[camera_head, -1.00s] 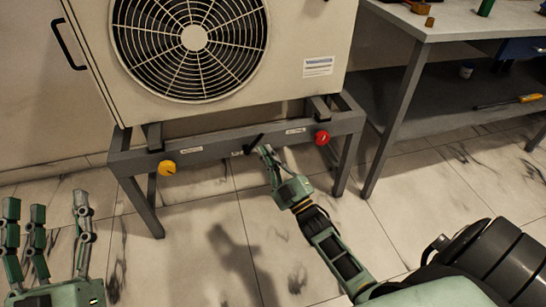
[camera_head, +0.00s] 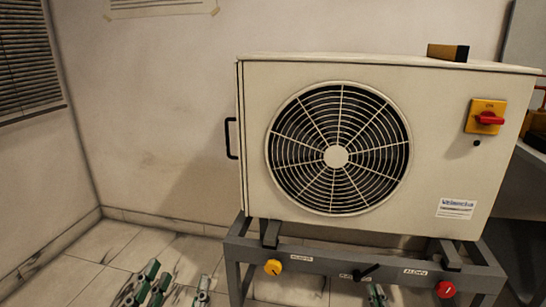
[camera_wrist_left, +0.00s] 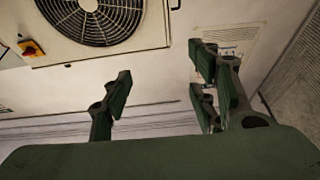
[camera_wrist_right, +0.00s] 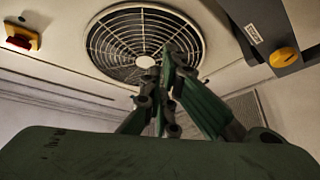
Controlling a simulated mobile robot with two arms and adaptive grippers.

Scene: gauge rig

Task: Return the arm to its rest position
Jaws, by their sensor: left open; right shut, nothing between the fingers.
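My left gripper (camera_head: 172,284) shows at the bottom left of the head view, its fingers spread apart and empty. In the left wrist view (camera_wrist_left: 163,80) the fingers are wide apart with only wall behind them. My right gripper (camera_head: 377,292) shows at the bottom edge of the head view, just below a black lever (camera_head: 366,272) on the grey stand (camera_head: 325,264). In the right wrist view (camera_wrist_right: 167,80) its fingers are close together and hold nothing. The head view does not show clearly whether it touches the lever. The rest of both arms is out of the head view.
The cream fan unit (camera_head: 440,130) stands on the stand. A yellow knob (camera_head: 273,267) and a red knob (camera_head: 445,289) sit on the front rail. A red switch (camera_head: 488,118) is on the unit.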

